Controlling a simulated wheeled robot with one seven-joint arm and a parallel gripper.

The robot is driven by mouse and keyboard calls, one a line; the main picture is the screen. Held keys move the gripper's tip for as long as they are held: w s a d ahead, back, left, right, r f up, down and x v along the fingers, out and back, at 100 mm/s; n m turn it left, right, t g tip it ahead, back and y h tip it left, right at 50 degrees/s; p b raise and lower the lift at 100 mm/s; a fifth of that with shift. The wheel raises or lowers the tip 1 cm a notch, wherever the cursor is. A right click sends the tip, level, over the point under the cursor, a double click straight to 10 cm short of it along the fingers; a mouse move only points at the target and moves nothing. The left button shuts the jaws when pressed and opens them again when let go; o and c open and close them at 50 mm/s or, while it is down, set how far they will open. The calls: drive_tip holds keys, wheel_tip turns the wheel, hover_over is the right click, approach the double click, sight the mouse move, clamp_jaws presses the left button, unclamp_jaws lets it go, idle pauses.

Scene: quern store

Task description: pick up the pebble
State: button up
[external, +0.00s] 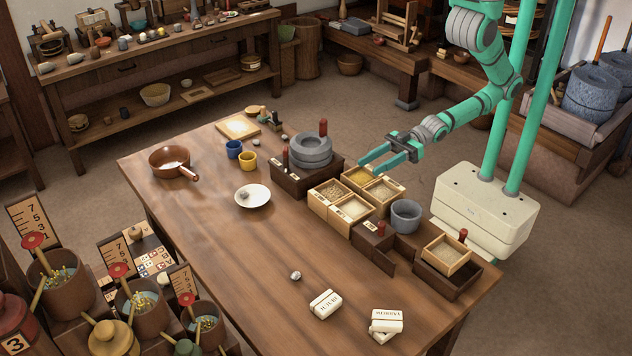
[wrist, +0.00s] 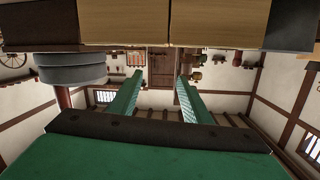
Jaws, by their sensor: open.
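A small round greyish pebble (external: 296,276) lies on the bare wood of the table (external: 215,245), toward its front edge in the external view. Another small grey lump (external: 244,194) sits on a white plate (external: 262,203) farther back; I cannot tell for sure what it is. My gripper (external: 364,166) is open and empty, raised over the sorting boxes at the table's far right side, well away from the pebble. In the wrist view its two green fingers (wrist: 158,98) stand apart with nothing between them. The pebble does not show in the wrist view.
Near my gripper are grain boxes (external: 318,207), a stone quern (external: 312,150) and a grey bowl (external: 406,216). White labelled blocks (external: 325,303) lie right of the pebble. A copper pan (external: 170,160) and cups (external: 248,161) stand at the back. The table's middle is clear.

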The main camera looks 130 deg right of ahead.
drive_tip(key=w+d+r+m+h, duration=0.4)
drive_tip(key=w+d+r+m, duration=0.25)
drive_tip(key=w+d, duration=0.45)
drive_tip(key=w+d+r+m+h, duration=0.3)
drive_tip(key=w+d+r+m, duration=0.5)
drive_tip(key=w, duration=0.6)
drive_tip(key=w+d+f+m+g, duration=0.2)
drive_tip(key=w+d+f+g, duration=0.2)
drive_tip(key=w+f+g, duration=0.45)
drive_tip(key=g+y, duration=0.8)
hover_over(296, 274)
wheel_tip(296, 274, down, 4)
drive_tip(key=shift+n, duration=0.25)
drive_tip(key=f, duration=0.4)
drive_tip(key=shift+w+a+f, duration=0.15)
drive_tip(key=shift+w+f, duration=0.1)
drive_tip(key=shift+w, duration=0.1)
drive_tip(key=shift+s+d+f, duration=0.15)
drive_tip(key=shift+s+f, duration=0.05)
drive_tip(key=shift+f, duration=1.25)
drive_tip(key=shift+s+d+f, duration=0.1)
drive_tip(key=shift+s+f, duration=0.05)
drive_tip(key=shift+f, duration=1.3)
